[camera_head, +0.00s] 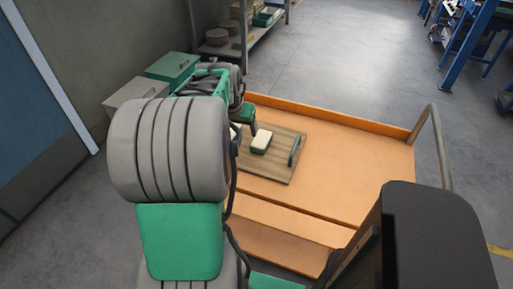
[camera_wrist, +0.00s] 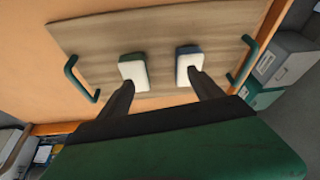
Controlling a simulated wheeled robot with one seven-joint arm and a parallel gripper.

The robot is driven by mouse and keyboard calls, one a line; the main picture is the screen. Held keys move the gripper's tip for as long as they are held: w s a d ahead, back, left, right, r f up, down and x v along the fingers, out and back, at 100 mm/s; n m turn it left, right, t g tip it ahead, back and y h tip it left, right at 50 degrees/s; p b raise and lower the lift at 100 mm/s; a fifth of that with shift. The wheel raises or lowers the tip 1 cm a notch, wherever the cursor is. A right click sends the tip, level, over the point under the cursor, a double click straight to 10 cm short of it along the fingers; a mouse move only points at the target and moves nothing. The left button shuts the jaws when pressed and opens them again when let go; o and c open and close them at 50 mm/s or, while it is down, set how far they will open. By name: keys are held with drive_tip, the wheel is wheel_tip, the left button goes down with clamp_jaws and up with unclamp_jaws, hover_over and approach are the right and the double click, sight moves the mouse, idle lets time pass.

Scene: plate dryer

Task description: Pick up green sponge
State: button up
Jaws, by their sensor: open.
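The green sponge, with a white top and a dark green lower layer, lies on the wooden tray in the head view (camera_head: 261,139). It is left of centre in the wrist view (camera_wrist: 134,72). My gripper (camera_wrist: 161,77) is open and empty above the tray. In the wrist view its left fingertip overlaps the near end of the green sponge, and its right fingertip overlaps the near end of a blue-edged sponge (camera_wrist: 187,61). The gap between the fingers lies between the two sponges. I cannot tell the height above them. My arm hides the blue-edged sponge in the head view.
The wooden tray (camera_head: 283,171) has green handles (camera_head: 295,151) at its ends and rests on an orange cart (camera_head: 345,180). The cart top right of the tray is clear. A metal push rail (camera_head: 437,135) rises at the cart's right. Grey and green boxes (camera_head: 172,67) stand at the left.

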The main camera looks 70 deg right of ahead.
drive_tip(key=m, duration=0.1)
approach(262, 138)
drive_tip(key=f, duration=0.3)
drive_tip(key=shift+w+d+g, duration=0.3)
drive_tip(key=shift+w+d, duration=0.05)
drive_tip(key=shift+d, duration=0.05)
drive_tip(key=x, duration=0.7)
drive_tip(key=shift+s+d, duration=0.1)
drive_tip(key=shift+d, duration=0.05)
drive_tip(key=shift+f, duration=0.1)
drive_tip(key=shift+c, duration=0.4)
drive_tip(key=c, duration=1.4)
